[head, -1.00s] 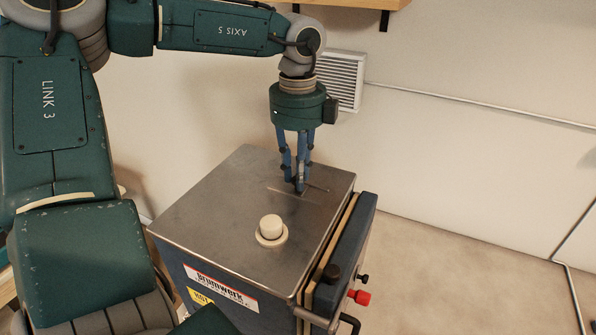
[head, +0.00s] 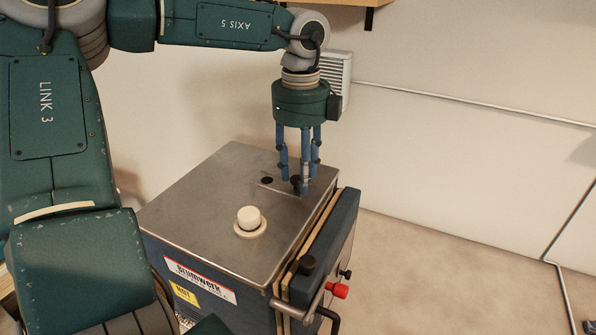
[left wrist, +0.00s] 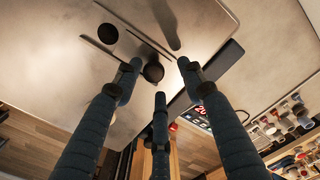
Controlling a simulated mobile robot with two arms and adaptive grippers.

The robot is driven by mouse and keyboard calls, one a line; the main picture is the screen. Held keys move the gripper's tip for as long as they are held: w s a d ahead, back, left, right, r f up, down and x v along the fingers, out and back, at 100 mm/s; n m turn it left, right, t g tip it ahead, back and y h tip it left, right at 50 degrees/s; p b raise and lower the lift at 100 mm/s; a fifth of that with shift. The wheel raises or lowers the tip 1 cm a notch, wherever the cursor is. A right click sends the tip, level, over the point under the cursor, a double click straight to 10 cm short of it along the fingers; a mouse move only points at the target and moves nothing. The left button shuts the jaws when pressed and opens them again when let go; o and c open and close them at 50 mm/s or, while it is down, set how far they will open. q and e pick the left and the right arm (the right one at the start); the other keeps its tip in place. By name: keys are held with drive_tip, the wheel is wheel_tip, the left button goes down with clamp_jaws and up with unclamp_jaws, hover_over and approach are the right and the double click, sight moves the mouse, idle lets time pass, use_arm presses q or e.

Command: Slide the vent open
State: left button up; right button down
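The vent is on the metal lid of a blue kiln (head: 205,200). Its dark round hole (head: 267,180) is uncovered and lies to the left of the dark slider knob (head: 296,181). The left wrist view shows the hole (left wrist: 107,33) clear of the knob (left wrist: 153,72), between two thin rails. My left gripper (head: 300,172) points down over the knob, its three blue fingers spread apart. In the left wrist view the fingers (left wrist: 158,80) stand around the knob and hold nothing; I cannot tell whether any fingertip touches it. My right gripper is not in view.
A white plug (head: 249,217) stands on the lid, nearer than the vent. The kiln's front carries a black knob (head: 307,264) and a red knob (head: 338,290). A wall grille (head: 340,75) is behind my wrist. Floor to the right is clear.

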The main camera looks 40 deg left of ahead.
use_arm(q)
drive_tip(key=shift+r, duration=0.45)
wheel_tip(320, 180, up, 11)
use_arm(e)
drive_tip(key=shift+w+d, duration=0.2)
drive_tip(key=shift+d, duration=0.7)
use_arm(q)
drive_tip(key=shift+d, duration=0.1)
